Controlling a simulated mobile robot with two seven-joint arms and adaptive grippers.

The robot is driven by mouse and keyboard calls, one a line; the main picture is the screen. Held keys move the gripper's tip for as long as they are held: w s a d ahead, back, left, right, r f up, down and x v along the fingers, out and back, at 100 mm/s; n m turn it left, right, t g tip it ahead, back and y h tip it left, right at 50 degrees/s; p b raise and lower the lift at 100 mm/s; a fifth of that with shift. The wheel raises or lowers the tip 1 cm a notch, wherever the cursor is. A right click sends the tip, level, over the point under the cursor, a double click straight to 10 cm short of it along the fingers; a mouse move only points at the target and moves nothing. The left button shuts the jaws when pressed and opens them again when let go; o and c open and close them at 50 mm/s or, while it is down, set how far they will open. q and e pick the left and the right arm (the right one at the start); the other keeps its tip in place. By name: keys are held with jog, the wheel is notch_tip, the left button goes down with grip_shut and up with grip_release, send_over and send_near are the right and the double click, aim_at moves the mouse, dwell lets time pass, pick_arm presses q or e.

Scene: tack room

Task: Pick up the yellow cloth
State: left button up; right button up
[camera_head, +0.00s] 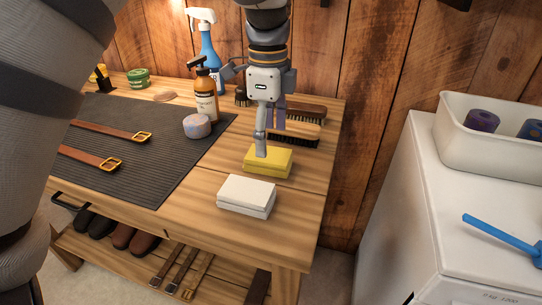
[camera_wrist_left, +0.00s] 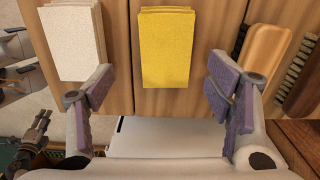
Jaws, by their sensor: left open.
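The yellow cloth (camera_head: 268,162) is a folded flat block lying on the wooden bench near its right end. It also shows in the left wrist view (camera_wrist_left: 168,45), top centre. My left gripper (camera_head: 267,143) is above it, pointing down, with one finger overlapping the cloth in the head view. In the left wrist view my left gripper (camera_wrist_left: 160,72) is open, its purple-padded fingers wide apart to either side of the cloth's near end. Nothing is held. Whether a finger touches the cloth cannot be told. My right gripper does not show.
A white folded cloth (camera_head: 246,196) lies close in front of the yellow one. Brushes (camera_head: 293,139) lie just behind it. A brown bottle (camera_head: 206,95), a blue spray bottle (camera_head: 209,55) and a round tin (camera_head: 197,126) stand farther back left. A white cabinet (camera_head: 400,215) is at right.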

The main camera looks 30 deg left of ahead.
aim_at(268, 154)
pick_arm(q)
jog(key=f, duration=0.6)
jog(key=shift+w+a+f, duration=0.1)
jog(key=shift+w+a, duration=0.15)
jog(key=shift+w, duration=0.05)
jog(key=c, duration=1.1)
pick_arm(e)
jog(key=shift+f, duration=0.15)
pick_arm(q)
jog(key=shift+c, duration=0.2)
